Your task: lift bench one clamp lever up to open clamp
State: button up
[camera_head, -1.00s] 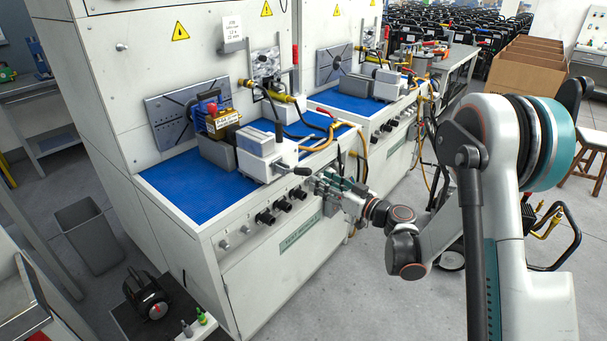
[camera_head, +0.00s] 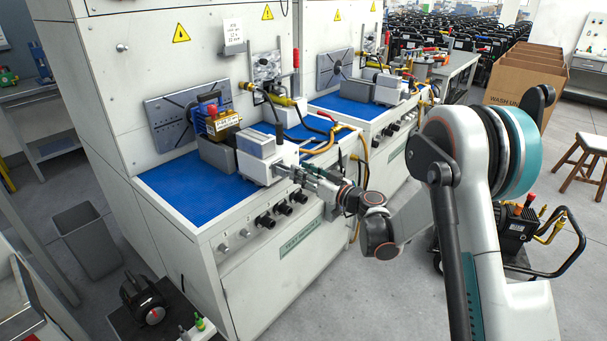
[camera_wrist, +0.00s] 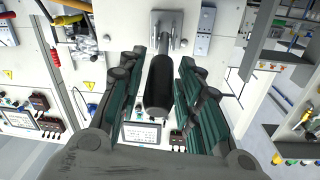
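The bench one clamp (camera_head: 262,162) is a white and grey block on the blue mat of the near bench. Its lever ends in a black grip, mostly hidden by my gripper in the head view. In the wrist view the black lever grip (camera_wrist: 160,85) points toward the camera from a metal bracket (camera_wrist: 168,28). My gripper (camera_head: 297,173) is at the front of the clamp. In the wrist view my gripper (camera_wrist: 163,62) is open, its green-padded fingers on either side of the lever grip with visible gaps.
A pump with a yellow body (camera_head: 222,122) and red knob sits left of the clamp. Black knobs (camera_head: 283,208) line the bench front below. Hoses (camera_head: 325,145) and a second bench (camera_head: 345,104) lie to the right. The front of the blue mat (camera_head: 185,187) is clear.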

grip_shut()
